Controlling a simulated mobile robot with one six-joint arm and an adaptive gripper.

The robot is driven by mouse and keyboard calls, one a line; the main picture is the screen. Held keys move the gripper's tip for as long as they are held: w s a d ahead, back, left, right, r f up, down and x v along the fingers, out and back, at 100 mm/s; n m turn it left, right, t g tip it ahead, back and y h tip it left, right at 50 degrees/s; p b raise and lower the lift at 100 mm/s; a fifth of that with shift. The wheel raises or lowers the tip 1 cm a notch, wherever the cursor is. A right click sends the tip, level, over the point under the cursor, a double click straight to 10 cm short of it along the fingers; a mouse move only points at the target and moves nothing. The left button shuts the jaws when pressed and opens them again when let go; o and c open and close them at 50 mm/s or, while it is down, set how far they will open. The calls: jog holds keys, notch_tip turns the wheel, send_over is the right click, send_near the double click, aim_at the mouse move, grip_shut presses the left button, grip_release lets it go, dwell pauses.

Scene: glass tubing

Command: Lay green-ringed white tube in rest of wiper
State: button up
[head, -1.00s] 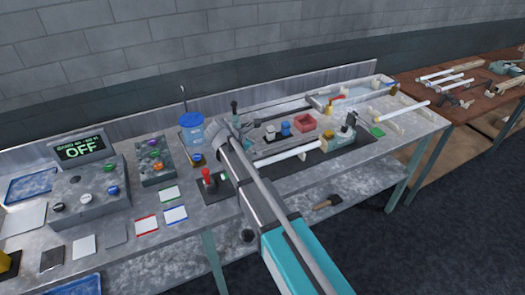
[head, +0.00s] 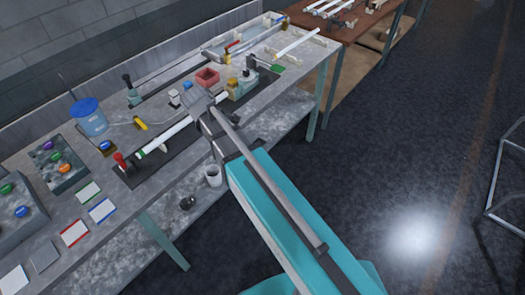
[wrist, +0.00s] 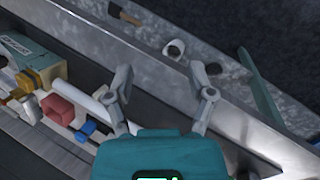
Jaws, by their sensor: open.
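A white tube (head: 172,133) with a green ring near its left end lies low along the bench. It stretches between a red-handled fixture (head: 122,160) and a teal device (head: 242,87). My gripper (head: 201,98) is over the right part of the tube and hides some of it. A short piece of white tube (wrist: 92,104) shows there, left of the left finger. I cannot tell which fixture is the wiper or make out its rest.
A red box (head: 207,77) stands behind my gripper, a blue bucket (head: 90,118) at the back left. A brown table (head: 350,22) with several tubes stands beyond.

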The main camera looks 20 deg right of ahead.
jog(key=s+d+f+m+g+y, duration=0.1)
jog(key=s+d+m+y, duration=0.3)
jog(key=s+d+m, duration=0.7)
jog(key=shift+s+f+m+g, duration=0.15)
jog(key=shift+s+m+g, duration=0.25)
jog(key=shift+s, duration=0.1)
